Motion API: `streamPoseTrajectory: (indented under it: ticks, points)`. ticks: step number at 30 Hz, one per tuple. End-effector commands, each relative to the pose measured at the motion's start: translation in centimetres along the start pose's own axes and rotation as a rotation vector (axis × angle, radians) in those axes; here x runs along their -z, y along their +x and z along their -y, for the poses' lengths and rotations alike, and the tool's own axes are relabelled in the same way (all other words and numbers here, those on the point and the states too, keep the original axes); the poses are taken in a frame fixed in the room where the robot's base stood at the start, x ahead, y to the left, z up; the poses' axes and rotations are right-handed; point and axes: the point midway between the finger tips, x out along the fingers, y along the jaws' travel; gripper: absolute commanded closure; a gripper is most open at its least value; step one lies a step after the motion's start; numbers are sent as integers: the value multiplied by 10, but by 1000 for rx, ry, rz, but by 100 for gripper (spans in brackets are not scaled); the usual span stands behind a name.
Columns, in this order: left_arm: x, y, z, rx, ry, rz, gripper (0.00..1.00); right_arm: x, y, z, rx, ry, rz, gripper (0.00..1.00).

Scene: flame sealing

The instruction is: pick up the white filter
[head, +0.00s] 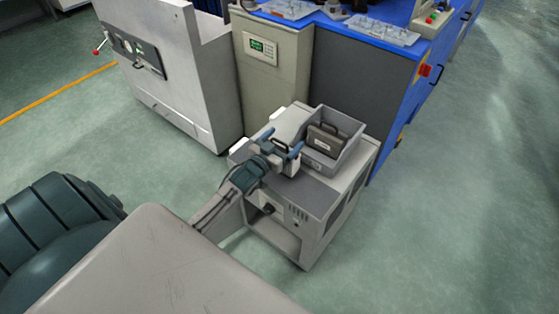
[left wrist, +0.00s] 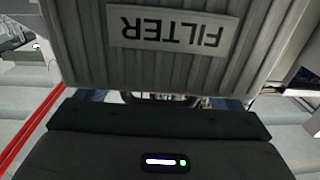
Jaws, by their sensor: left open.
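The white filter (head: 292,120) is a pale block on top of the cart, left of the grey bin, with a dark handle (head: 279,143) near my gripper. My left gripper (head: 281,144) is open, with its two blue-grey fingers on either side of that handle. I cannot tell whether they touch it. In the left wrist view, a pale ribbed panel of the filter (left wrist: 90,50) fills the upper middle, with an upside-down "FILTER" label (left wrist: 168,30). The fingertips are hidden there. My right gripper is not in view.
The grey open bin (head: 345,122) on the cart holds a dark filter (head: 326,140) with a handle. The cart (head: 318,198) stands against a blue-topped machine (head: 365,95). A white machine (head: 205,75) is at the left. The floor on the right is clear.

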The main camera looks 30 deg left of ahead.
Motion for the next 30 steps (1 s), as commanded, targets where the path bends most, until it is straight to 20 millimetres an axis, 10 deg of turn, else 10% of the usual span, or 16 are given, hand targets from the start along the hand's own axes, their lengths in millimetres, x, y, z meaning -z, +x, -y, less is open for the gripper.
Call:
streamPoseTrajectory:
  ticks: [8,18,30]
  points:
    - [1,1,0,0,0,0,12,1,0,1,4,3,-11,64]
    - [1,0,0,0,0,0,76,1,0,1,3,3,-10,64]
    - [6,1,0,0,0,-1,77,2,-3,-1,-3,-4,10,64]
